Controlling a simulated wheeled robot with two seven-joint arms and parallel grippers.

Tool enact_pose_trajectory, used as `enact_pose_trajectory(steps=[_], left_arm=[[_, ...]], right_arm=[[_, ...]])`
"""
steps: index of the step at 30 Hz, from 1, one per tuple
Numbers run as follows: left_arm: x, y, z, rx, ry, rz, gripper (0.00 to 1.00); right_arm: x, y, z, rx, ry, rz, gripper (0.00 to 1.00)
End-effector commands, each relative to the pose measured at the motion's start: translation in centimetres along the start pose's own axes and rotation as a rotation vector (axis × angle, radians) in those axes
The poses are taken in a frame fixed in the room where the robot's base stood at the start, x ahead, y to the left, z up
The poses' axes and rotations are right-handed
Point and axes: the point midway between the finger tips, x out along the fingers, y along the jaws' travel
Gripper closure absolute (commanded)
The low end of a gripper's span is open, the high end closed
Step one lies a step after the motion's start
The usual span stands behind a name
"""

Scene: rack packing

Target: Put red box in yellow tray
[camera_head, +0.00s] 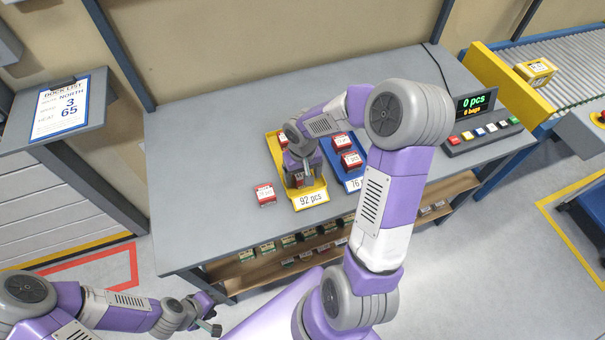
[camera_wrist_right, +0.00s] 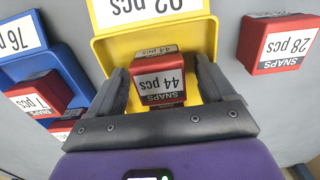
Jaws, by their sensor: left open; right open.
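The yellow tray (camera_head: 311,198), labelled 92 pcs, lies on the grey table; it also shows in the right wrist view (camera_wrist_right: 205,36). My right gripper (camera_head: 300,176) reaches down into it. In the wrist view my right gripper (camera_wrist_right: 162,84) is open, its fingers on either side of a red box marked 44 pcs (camera_wrist_right: 158,82) inside the tray. Another red box (camera_head: 283,139) shows at the tray's far end. A red box marked 28 pcs (camera_wrist_right: 276,45) sits on the table outside the tray, left of it in the head view (camera_head: 265,194). My left gripper (camera_head: 211,322) is open and empty, off the table.
A blue tray (camera_head: 354,184) with red boxes (camera_head: 351,160) stands right beside the yellow tray. A display with buttons (camera_head: 478,133) is at the table's right end. A shelf with small boxes (camera_head: 268,249) is below. The table's left part is clear.

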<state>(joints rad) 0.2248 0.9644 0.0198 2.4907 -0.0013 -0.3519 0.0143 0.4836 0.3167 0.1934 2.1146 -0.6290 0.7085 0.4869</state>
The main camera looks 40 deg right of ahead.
Motion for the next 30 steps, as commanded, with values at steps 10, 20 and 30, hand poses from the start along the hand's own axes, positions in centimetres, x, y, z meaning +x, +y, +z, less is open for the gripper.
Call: enact_pose_trajectory(steps=[10, 20, 30], left_arm=[[-2.2, 0.8, 0.1, 0.0, 0.0, 0.0, 0.57], [-3.4, 1.3, 0.1, 0.0, 0.0, 0.0, 0.57], [-3.4, 1.3, 0.1, 0.0, 0.0, 0.0, 0.57]], right_arm=[[-6.9, 0.0, -0.1, 0.001, 0.006, 0.0, 0.17], [-11.7, 0.0, 0.0, 0.0, 0.001, 0.001, 0.17], [-12.2, 0.0, 0.0, 0.0, 0.0, 0.0, 0.17]])
